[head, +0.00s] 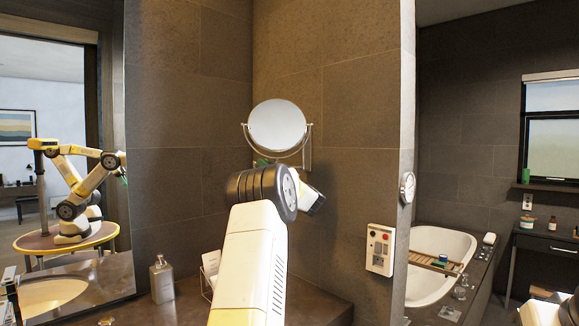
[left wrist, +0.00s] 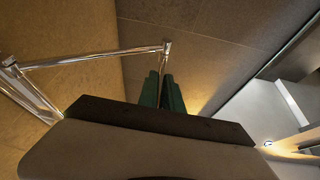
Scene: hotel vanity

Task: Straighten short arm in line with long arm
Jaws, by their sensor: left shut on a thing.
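The round mirror (head: 277,125) stands out from the tiled wall in a metal yoke. In the left wrist view a chrome long arm (left wrist: 100,57) runs across to a small joint (left wrist: 166,46). From that joint a thin chrome short arm (left wrist: 163,62) bends down sharply between the green fingers of my left gripper (left wrist: 161,92). The fingers are shut on it. In the head view the left gripper's green tip (head: 262,163) shows just below the mirror; my own arm hides most of the gripper. My right gripper is not seen.
A soap bottle (head: 162,280) and a small card holder (head: 210,272) stand on the dark counter (head: 318,304). A wall box with buttons (head: 380,249) and a round dial (head: 407,187) are to the right. A large wall mirror (head: 60,170) at left reflects my arms.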

